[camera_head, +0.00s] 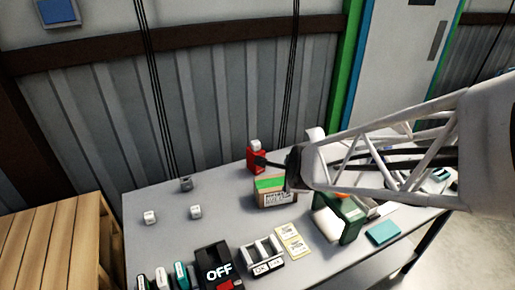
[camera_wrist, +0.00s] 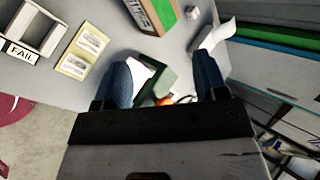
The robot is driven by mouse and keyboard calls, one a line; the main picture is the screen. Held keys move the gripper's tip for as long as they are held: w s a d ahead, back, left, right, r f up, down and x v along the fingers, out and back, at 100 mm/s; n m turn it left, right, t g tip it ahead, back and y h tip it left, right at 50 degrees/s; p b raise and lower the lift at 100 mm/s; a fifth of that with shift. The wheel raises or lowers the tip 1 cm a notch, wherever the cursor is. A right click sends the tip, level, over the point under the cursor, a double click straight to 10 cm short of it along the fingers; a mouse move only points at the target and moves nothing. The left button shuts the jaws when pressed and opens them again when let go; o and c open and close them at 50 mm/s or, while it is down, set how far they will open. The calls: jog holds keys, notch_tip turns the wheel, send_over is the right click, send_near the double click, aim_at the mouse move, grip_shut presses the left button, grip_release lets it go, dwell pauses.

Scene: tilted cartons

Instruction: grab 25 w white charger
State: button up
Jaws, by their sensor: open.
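Several small charger-like cubes stand on the grey table. A white cube (camera_head: 150,217) and another white cube (camera_head: 196,211) are at the left, with a greyer cube (camera_head: 186,184) behind them. A pale cube (camera_head: 255,145) shows at the top of a red object (camera_head: 256,161). I cannot read a 25 W mark on any.
A cardboard carton with a green top (camera_head: 273,191) stands mid-table. A labelled divided tray (camera_head: 262,254), yellow cards (camera_head: 292,240), an OFF box (camera_head: 216,268) and a teal box (camera_head: 383,232) line the front. A corrugated wall is behind. The table's left-middle is mostly clear.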

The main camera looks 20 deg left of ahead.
jog(key=s+a+f+m+t+y, duration=0.1)
jog(key=a+f+m, duration=0.2)
jog(key=a+f, duration=0.35)
jog(key=a+f+m+y, duration=0.1)
jog(key=a+f+m, duration=0.25)
jog(key=a, duration=0.55)
jog(key=m+t+y, duration=0.2)
jog(key=m, duration=0.5)
send_near(195, 210)
jog(key=w, duration=0.1)
jog(key=w+a, duration=0.1)
jog(key=w+f, duration=0.1)
jog(key=shift+w+a+n, duration=0.15)
jog(key=shift+a+n, duration=0.1)
jog(key=shift+s+a+f, duration=0.3)
jog(key=shift+a+f, duration=0.05)
jog(key=shift+x, duration=1.3)
jog(key=shift+w, duration=0.1)
jog(key=shift+x, duration=2.5)
jog(key=shift+a+r, duration=0.1)
